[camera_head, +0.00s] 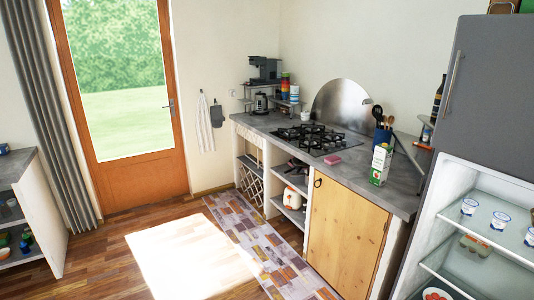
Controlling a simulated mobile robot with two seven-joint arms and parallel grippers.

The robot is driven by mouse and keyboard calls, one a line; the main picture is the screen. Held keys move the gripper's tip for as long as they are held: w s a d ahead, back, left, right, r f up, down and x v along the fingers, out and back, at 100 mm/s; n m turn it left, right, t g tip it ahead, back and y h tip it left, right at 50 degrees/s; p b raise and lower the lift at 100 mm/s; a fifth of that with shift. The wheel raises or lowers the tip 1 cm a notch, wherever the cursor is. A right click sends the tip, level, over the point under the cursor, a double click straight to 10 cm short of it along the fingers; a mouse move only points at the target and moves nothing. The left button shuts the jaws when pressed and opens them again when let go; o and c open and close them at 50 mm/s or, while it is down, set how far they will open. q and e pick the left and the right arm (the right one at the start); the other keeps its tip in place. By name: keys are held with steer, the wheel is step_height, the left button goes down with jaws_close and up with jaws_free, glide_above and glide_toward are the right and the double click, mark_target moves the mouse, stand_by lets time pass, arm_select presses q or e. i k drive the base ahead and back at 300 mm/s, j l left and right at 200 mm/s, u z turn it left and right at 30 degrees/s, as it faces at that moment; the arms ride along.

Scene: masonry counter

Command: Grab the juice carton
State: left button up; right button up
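A white and green juice carton (381,162) stands upright on the grey counter (404,193), near the counter's right end. It stands in front of a dark blue utensil holder (382,138). No gripper or arm of mine shows in the head view. Nothing touches the carton from the front.
A pink sponge-like item (333,160) and a gas hob (311,137) lie left of the carton. The grey fridge (480,105) at right has its shelves exposed. A wooden cabinet door (343,235) is below the carton.

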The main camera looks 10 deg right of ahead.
mark_target(382, 162)
steer(key=i+l+z, duration=0.1)
steer(key=i+z, duration=0.2)
steer(key=i, duration=0.45)
steer(key=i+j+z, duration=0.1)
steer(key=i+z, duration=0.25)
steer(key=i, duration=0.4)
